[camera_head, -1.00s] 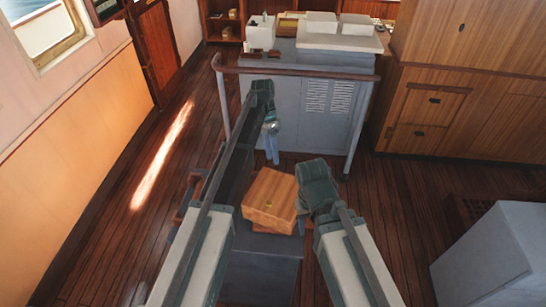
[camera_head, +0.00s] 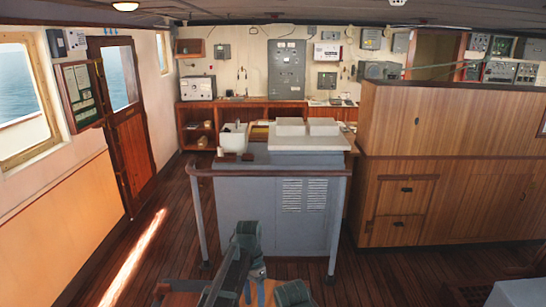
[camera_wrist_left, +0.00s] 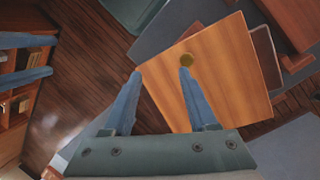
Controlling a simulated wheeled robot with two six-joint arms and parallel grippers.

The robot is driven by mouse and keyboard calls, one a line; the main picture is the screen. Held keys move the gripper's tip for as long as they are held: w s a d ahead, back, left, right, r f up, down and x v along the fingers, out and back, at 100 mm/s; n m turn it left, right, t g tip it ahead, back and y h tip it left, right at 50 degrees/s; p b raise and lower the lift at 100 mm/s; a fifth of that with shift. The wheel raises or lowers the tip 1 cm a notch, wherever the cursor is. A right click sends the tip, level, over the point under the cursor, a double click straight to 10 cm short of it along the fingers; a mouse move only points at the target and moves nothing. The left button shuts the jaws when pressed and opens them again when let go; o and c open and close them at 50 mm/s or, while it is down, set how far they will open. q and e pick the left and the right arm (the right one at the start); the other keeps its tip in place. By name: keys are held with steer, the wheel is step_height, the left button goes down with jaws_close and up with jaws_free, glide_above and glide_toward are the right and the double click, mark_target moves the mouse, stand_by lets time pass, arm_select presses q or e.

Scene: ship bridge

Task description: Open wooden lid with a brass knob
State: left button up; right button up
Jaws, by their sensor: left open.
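My left gripper (camera_wrist_left: 161,73) is open and empty. Its right fingertip overlaps the lid close to the knob, and its left fingertip is by the lid's left edge. The knob is not between the fingers, and contact cannot be told. In the head view my left gripper (camera_head: 255,291) is at the bottom edge, where the lid is mostly cut off.
A grey console (camera_head: 270,215) with a wooden handrail (camera_head: 268,172) stands just ahead. Wooden cabinets (camera_head: 430,165) fill the right side, and a wooden door (camera_head: 125,120) is at the left. The plank floor (camera_head: 150,235) at left is clear.

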arm_select(q)
steer(key=s+f+n+t+y+b, duration=0.1)
steer(key=s+f+n+t+b, duration=0.2)
steer(key=s+f+b, duration=0.9)
steer(key=s+f+n, duration=0.1)
steer(key=s+f, duration=0.3)
steer(key=shift+n+y+b, duration=0.3)
steer(key=shift+y+b, duration=0.1)
